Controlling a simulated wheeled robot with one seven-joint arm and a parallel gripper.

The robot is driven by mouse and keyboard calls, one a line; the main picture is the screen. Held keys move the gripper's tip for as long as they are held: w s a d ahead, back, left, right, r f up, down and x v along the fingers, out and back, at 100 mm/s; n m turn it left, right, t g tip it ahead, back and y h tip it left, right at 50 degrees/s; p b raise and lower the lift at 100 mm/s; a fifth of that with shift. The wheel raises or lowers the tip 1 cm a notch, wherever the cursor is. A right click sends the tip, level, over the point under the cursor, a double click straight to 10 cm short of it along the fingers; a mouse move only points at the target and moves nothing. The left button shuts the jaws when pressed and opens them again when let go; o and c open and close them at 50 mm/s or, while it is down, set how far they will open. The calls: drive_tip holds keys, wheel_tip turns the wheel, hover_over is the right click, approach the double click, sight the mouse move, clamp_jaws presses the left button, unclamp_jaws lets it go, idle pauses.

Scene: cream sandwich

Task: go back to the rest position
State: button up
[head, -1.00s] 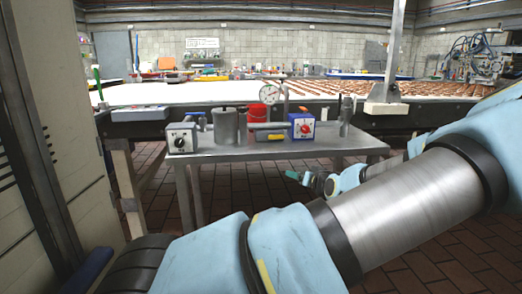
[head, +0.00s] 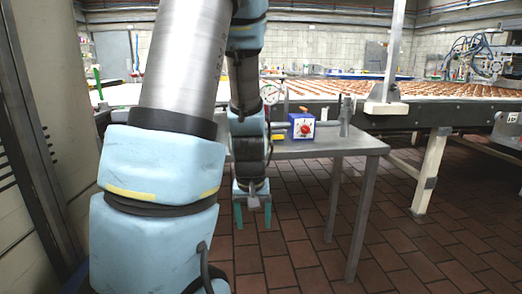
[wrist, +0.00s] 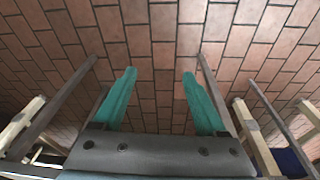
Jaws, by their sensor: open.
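My gripper (head: 253,216) hangs below my folded arm in the head view, in front of the small metal table (head: 365,144). Its two teal fingers point down at the brick floor. In the wrist view my gripper (wrist: 158,88) is open, with only floor tiles between its fingers. It holds nothing. My arm covers the left part of the table and what stood there.
A blue box with a red dial (head: 301,126) and a metal stand (head: 345,118) are on the table. A long conveyor with rows of brown pieces (head: 340,90) runs behind. A pale cabinet (head: 25,180) is close on the left. The brick floor (head: 420,245) at the right is clear.

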drive_tip(key=s+a+r+m+p, duration=0.1)
drive_tip(key=s+a+r, duration=0.4)
drive_tip(key=s+r, duration=0.15)
wheel_tip(320, 180, up, 13)
drive_tip(key=p, duration=1.3)
drive_tip(key=shift+w+r+g, duration=0.2)
drive_tip(key=shift+w+g, duration=0.1)
drive_tip(key=shift+w, duration=0.1)
drive_tip(key=shift+d, duration=0.15)
